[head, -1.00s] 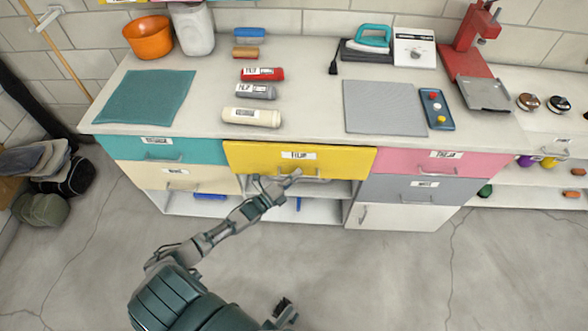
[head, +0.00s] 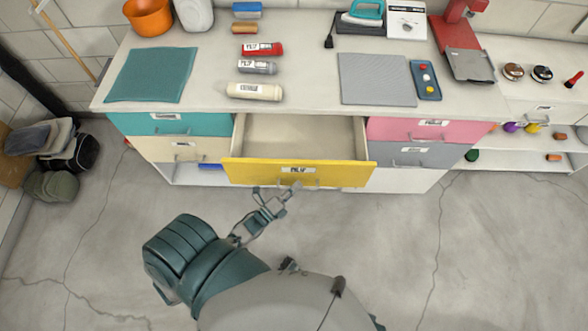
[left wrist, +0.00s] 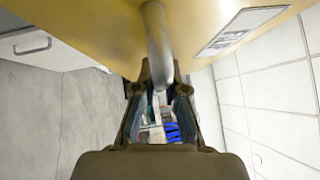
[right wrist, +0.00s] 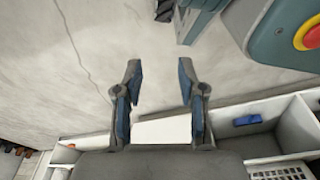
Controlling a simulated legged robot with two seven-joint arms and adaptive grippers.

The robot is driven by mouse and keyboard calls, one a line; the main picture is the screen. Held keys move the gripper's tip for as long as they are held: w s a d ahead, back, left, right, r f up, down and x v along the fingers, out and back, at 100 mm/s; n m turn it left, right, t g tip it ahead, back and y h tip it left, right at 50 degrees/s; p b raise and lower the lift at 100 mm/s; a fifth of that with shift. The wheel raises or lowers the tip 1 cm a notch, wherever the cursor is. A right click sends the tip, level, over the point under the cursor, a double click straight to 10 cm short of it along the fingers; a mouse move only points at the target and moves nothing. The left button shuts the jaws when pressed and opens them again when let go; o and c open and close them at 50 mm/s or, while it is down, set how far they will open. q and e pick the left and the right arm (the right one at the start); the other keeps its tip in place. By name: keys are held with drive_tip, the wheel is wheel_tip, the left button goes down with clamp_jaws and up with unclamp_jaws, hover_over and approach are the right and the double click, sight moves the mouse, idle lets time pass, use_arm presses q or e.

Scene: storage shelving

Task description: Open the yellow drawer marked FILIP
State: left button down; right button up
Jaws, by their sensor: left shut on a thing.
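The yellow drawer (head: 260,172) marked FILIP is pulled well out of the cabinet, and its pale inside looks empty. Its front carries a white label (head: 298,169) and a metal handle (head: 312,183). My left gripper (head: 292,190) is shut on this handle in front of the drawer. In the left wrist view the handle bar (left wrist: 157,42) runs between the fingers of my left gripper (left wrist: 160,88), under the yellow front. My right gripper (right wrist: 160,75) is open and empty in the right wrist view, with bare floor beyond its fingers.
Teal (head: 170,124) and cream (head: 185,148) drawers are shut on the left; pink (head: 400,130) and grey (head: 415,155) ones are shut on the right. The worktop (head: 310,60) holds several tubes, mats and tools. The floor (head: 480,260) in front is clear.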

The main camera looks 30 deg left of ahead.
use_arm(q)
drive_tip(key=s+d+p, duration=0.1)
drive_tip(key=s+d, duration=0.3)
drive_tip(key=s, duration=0.2)
drive_tip(key=shift+s+f, duration=0.25)
drive_tip(key=shift+f, duration=0.05)
use_arm(e)
drive_tip(key=s+f, duration=0.2)
drive_tip(key=s, duration=0.1)
drive_tip(key=s+f, duration=0.1)
drive_tip(key=shift+s+d+f, duration=0.1)
drive_tip(key=shift+s+d, duration=0.05)
drive_tip(key=shift+d, duration=0.2)
use_arm(q)
drive_tip(key=c, duration=1.2)
unclamp_jaws()
drive_tip(key=shift+w+a+r, duration=0.1)
drive_tip(key=shift+w, duration=0.05)
drive_tip(key=v, duration=1.2)
drive_tip(key=shift+p, duration=0.3)
